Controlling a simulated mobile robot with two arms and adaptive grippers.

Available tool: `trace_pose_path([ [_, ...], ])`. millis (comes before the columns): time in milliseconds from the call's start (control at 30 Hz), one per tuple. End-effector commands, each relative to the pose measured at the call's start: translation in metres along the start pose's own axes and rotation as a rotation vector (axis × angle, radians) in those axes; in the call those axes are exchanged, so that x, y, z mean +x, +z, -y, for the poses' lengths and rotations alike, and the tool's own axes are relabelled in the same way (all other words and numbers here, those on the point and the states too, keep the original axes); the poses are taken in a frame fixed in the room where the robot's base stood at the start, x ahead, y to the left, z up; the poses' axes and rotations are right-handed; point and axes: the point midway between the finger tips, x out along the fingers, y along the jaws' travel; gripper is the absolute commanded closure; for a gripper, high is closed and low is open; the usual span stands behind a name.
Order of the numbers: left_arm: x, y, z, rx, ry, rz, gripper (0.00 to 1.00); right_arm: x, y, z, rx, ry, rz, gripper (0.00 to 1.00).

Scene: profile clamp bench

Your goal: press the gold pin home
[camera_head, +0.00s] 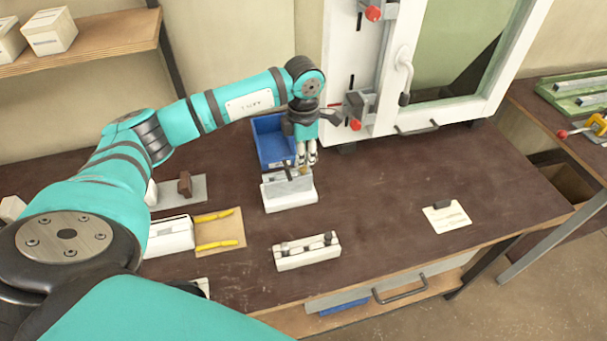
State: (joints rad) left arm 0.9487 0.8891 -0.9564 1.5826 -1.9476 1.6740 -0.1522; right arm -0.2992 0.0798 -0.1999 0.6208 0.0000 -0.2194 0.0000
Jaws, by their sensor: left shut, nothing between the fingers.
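A white and grey clamp block (290,198) stands on the dark bench, in front of a blue bin. My left gripper (306,161) points down over the right part of the block's top and is shut, with nothing between its fingers. A tiny gold spot, which looks like the gold pin (303,171), shows right below the fingertips. It is too small to tell how deep the pin sits or whether the fingers touch it. My right gripper is not in view.
The blue bin (271,143) is close behind the block. A white-framed door panel (345,75) with red knobs rises behind. A white holder (307,252) with dark pieces stands in front, and a tan mat (222,231) with yellow tools lies left. The bench right of the block is clear up to a card (447,218).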

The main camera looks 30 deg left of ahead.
Motion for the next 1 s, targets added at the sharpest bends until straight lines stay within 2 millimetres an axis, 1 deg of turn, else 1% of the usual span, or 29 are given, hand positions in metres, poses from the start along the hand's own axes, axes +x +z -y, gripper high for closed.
trace_pose_path([
  [33,0.004,0.0,0.0,-0.001,0.0,0.0,1.0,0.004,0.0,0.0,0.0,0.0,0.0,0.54],
  [100,0.005,0.0,0.0,-0.001,0.0,0.0,1.0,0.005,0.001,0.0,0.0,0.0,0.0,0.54],
  [1000,0.014,0.0,0.0,-0.001,0.0,0.0,1.0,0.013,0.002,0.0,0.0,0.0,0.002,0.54],
])
